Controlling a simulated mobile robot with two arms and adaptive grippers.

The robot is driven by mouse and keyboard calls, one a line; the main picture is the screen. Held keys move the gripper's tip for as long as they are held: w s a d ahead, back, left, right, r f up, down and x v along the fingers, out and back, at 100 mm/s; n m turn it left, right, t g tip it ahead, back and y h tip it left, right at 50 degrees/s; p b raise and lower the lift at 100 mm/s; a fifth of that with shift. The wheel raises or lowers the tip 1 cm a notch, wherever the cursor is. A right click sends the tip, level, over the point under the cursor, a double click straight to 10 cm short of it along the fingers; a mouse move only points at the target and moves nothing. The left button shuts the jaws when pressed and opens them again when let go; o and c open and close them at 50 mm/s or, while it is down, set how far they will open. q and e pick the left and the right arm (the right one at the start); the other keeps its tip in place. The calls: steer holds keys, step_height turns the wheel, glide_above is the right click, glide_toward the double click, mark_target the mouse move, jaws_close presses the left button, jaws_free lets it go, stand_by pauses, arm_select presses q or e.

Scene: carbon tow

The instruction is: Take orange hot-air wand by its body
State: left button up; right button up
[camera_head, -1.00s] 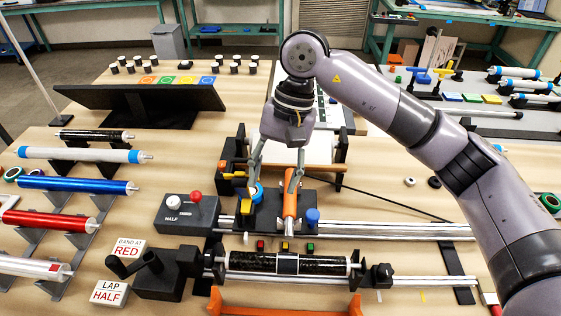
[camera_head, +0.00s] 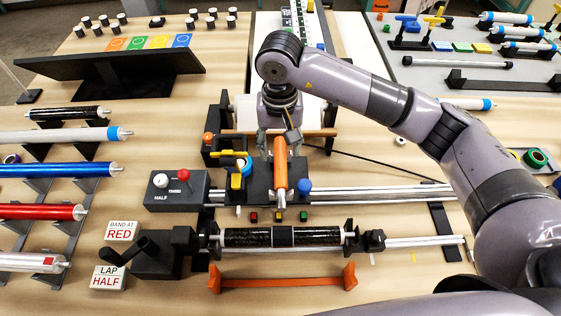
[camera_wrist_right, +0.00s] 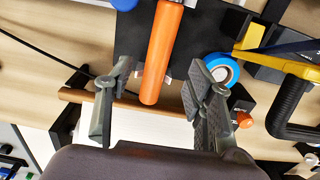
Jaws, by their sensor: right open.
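The orange hot-air wand (camera_head: 281,165) stands on the black carriage, its silver tip toward the black mandrel in the head view. In the right wrist view the wand's orange body (camera_wrist_right: 161,55) reaches down into the gap between the fingers. My right gripper (camera_head: 279,140) is open around the wand's far end, apart from it on both sides. In the wrist view the right gripper's fingers (camera_wrist_right: 160,100) show wide apart. My left gripper is not in view.
A blue-and-white tape roll (camera_wrist_right: 221,70) is close beside one finger. The black mandrel (camera_head: 270,237) lies nearer, and an orange cradle (camera_head: 285,282) lies in front.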

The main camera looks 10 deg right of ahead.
mark_target(281, 165)
steer(key=shift+s+f, duration=0.15)
steer(key=shift+f, duration=0.35)
steer(key=shift+s+f+p, duration=0.1)
steer(key=shift+f+p, duration=0.2)
steer(key=shift+p, duration=0.15)
step_height(281, 165, down, 3)
steer(key=shift+s+f+p, duration=0.15)
steer(key=shift+f+p, duration=0.05)
steer(key=shift+p, duration=0.75)
steer(key=shift+f, duration=0.55)
steer(key=shift+c, duration=0.4)
jaws_close()
